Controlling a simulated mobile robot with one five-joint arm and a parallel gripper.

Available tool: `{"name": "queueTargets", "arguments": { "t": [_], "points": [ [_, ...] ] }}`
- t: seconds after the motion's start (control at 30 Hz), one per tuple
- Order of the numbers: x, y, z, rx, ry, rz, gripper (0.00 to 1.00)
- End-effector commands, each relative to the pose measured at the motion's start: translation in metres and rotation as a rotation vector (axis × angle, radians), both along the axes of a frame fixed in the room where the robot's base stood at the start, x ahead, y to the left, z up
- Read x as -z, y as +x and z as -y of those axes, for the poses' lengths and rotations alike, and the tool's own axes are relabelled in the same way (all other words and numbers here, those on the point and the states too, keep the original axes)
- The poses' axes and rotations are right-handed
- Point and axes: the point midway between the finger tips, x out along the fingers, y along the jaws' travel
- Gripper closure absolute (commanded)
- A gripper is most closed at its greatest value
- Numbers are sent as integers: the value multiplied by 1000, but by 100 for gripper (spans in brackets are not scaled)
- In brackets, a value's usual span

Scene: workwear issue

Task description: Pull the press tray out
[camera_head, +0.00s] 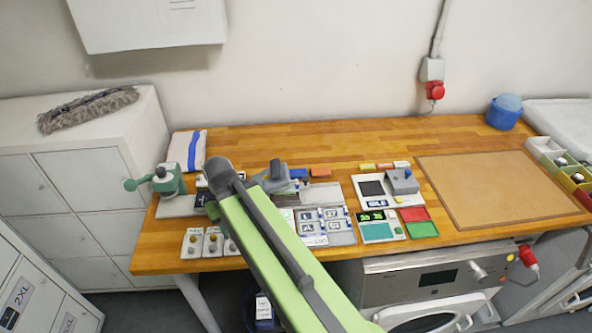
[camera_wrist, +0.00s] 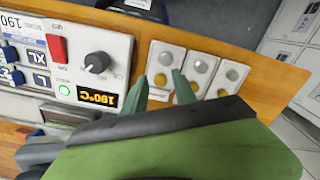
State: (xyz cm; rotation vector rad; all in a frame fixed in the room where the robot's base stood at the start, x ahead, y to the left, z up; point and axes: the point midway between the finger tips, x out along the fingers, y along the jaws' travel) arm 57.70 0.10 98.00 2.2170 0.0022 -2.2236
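In the wrist view my gripper (camera_wrist: 159,77) shows two teal fingers spread apart with nothing held between them. In the head view a grey machine (camera_head: 276,178), which looks like the press, is partly hidden behind my arm. A flat grey plate (camera_head: 322,194) lies beside it; I cannot tell if this is the press tray.
A green hand-operated device (camera_head: 168,180) stands left on the wooden bench (camera_head: 300,136). Size tiles (camera_head: 335,214), a grey scale-like unit (camera_head: 384,188) and coloured pads (camera_head: 414,215) lie right of my arm. A brown mat (camera_head: 495,190) is further right. Bare wood lies along the back.

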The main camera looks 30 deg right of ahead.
Motion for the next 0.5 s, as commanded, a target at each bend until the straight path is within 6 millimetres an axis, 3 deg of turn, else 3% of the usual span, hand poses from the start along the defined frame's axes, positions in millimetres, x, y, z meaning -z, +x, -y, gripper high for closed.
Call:
{"name": "queueTargets", "arguments": {
  "t": [0.17,0.27,0.5],
  "points": [
    [0,0,0,0,0,0,66],
    [-10,1,0,0,0,3,66],
    [-84,13,5,2,3,36,66]
  ]
}}
